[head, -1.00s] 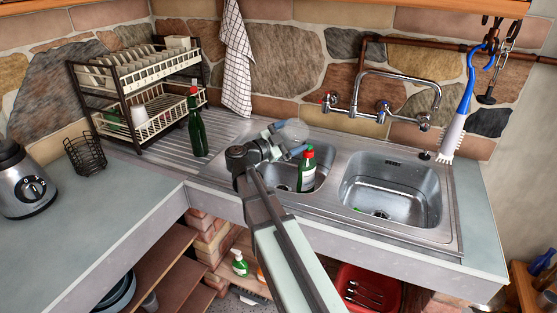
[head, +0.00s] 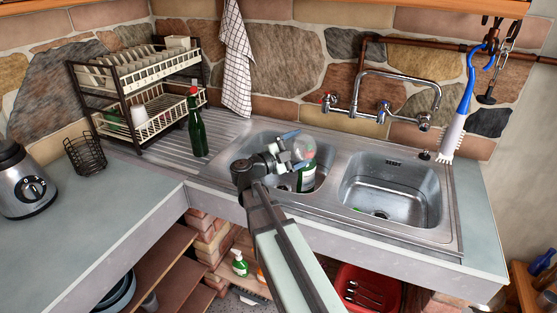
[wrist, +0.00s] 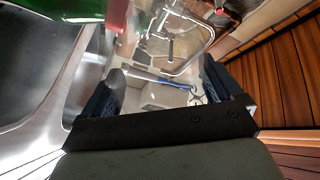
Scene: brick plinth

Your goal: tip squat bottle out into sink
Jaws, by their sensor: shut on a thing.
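The squat bottle (head: 303,150) looks clear and see-through in the head view. My gripper (head: 292,150) is shut on it above the left sink basin (head: 324,168). In the wrist view its clear body (wrist: 165,72) lies between the two dark fingers, and the tap shows through it. Its outline is faint, and I cannot tell its exact tilt or whether anything is inside. In the head view it overlaps a green bottle with a white label (head: 306,180) that stands in the left basin behind it.
The right basin (head: 390,190) holds only something small and green at its bottom. The wall tap (head: 400,78) reaches over the sink. A tall green bottle (head: 197,130) stands on the drainboard beside the dish rack (head: 140,95).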

